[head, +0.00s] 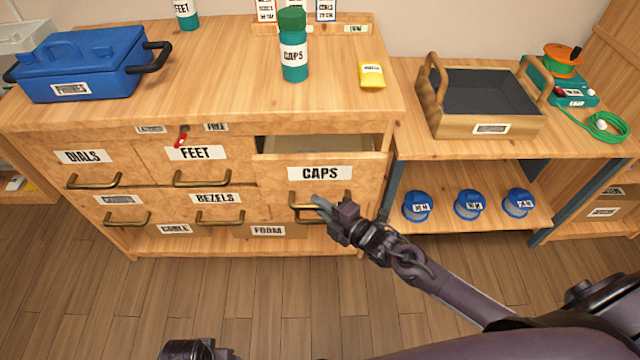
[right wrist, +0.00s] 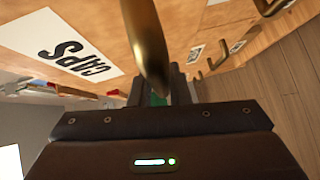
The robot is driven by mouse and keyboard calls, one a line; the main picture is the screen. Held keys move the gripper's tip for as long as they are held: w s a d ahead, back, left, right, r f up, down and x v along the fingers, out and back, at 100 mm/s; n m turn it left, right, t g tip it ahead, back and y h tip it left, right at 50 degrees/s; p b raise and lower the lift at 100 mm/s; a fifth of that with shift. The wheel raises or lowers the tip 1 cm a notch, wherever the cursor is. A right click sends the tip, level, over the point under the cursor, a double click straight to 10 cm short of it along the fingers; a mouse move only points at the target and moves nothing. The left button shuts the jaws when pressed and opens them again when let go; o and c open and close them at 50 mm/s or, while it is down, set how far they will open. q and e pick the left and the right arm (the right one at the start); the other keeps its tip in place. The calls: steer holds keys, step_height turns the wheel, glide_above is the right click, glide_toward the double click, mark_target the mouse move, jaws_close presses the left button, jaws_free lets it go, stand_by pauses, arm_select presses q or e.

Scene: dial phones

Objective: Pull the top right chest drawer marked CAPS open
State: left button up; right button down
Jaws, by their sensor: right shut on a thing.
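The CAPS drawer (head: 320,188) at the top right of the wooden chest stands partly open, its front pulled out beyond the FEET drawer (head: 195,165) beside it. Its inside shows as a gap behind the front. My right gripper (head: 322,203) is at the drawer's brass handle (head: 305,197) and shut on it. In the right wrist view the brass handle (right wrist: 147,45) runs down to the jaws, near the CAPS label (right wrist: 72,52). The fingertips are partly hidden there. At the bottom edge a dark part of my left arm shows, but its jaws cannot be made out.
On the chest top stand a blue toolbox (head: 85,65), a green CAPS bottle (head: 293,50) and a yellow packet (head: 371,75). A red key-like item (head: 181,138) sticks out above FEET. A wooden tray (head: 485,100) stands on the right table. The floor in front is clear.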

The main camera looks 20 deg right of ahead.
arm_select(q)
steer(key=s+a+f+p, duration=0.2)
steer(key=s+f+p, duration=0.1)
steer(key=s+f, duration=0.2)
steer(key=s+a+f+p, duration=0.2)
steer(key=s+f+p, duration=0.2)
steer(key=s+f, duration=0.2)
step_height(320, 180, down, 2)
steer(key=shift+s+a+f, duration=0.25)
steer(key=shift+s, duration=0.05)
arm_select(e)
steer(key=s+a, duration=0.3)
steer(key=s, duration=0.7)
steer(key=s+a, duration=0.3)
steer(key=s, duration=0.7)
steer(key=shift+s, duration=0.35)
steer(key=c, duration=1.4)
jaws_free()
steer(key=shift+o, duration=0.2)
arm_select(q)
steer(key=shift+s, duration=0.4)
arm_select(e)
steer(key=v, duration=0.8)
arm_select(q)
steer(key=shift+w, duration=0.15)
arm_select(e)
steer(key=shift+w, duration=0.1)
